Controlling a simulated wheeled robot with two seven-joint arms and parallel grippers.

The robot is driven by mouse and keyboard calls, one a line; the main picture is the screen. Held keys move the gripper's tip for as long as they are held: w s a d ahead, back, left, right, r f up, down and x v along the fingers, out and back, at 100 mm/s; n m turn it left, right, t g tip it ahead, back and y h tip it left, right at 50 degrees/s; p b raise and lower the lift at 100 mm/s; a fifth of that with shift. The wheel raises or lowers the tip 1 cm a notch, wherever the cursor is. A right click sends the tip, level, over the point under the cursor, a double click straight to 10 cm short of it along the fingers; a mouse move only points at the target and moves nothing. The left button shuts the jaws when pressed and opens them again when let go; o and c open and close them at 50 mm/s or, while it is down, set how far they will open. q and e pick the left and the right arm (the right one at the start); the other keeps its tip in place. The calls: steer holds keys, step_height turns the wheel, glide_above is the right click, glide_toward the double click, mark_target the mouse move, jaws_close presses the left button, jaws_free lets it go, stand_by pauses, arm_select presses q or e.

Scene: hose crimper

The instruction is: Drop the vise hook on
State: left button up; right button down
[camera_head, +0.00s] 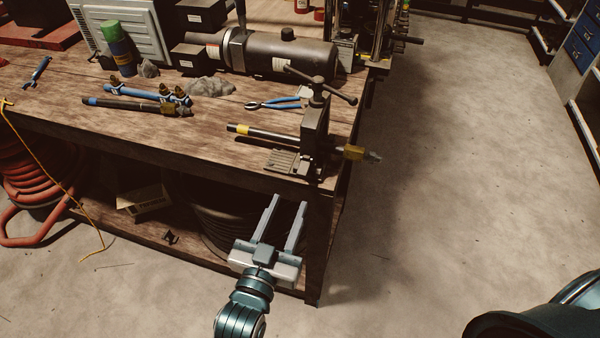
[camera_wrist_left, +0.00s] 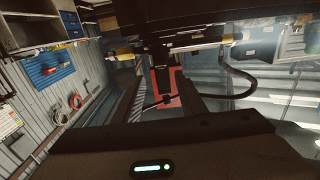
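A dark pipe vise (camera_head: 316,130) with a T-shaped handle (camera_head: 321,86) stands at the front right corner of the wooden bench. A dark rod with yellow bands (camera_head: 265,133) lies through it, and its brass-coloured end (camera_head: 355,153) sticks out on the right. The vise's hook is too small and dark to tell apart or to say whether it is latched. My left gripper (camera_head: 288,202) is open and empty, in front of the bench edge and below the vise in the head view. The left wrist view is dark and tilted, with a blackish structure across its top. My right gripper is out of view.
Blue-handled pliers (camera_head: 277,104), blue fittings (camera_head: 146,95), a dark hose (camera_head: 135,106) and a grey cylinder tank (camera_head: 290,57) lie on the bench (camera_head: 60,110). A lower shelf (camera_head: 125,228) holds a box and coils. The floor to the right is clear.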

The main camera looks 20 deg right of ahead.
mark_target(301, 175)
arm_select(q)
steer(key=p+x, duration=0.2)
steer(key=x, duration=0.7)
steer(key=shift+w+d, duration=0.15)
steer(key=shift+w, duration=0.05)
jaws_close()
steer(key=shift+f, duration=0.1)
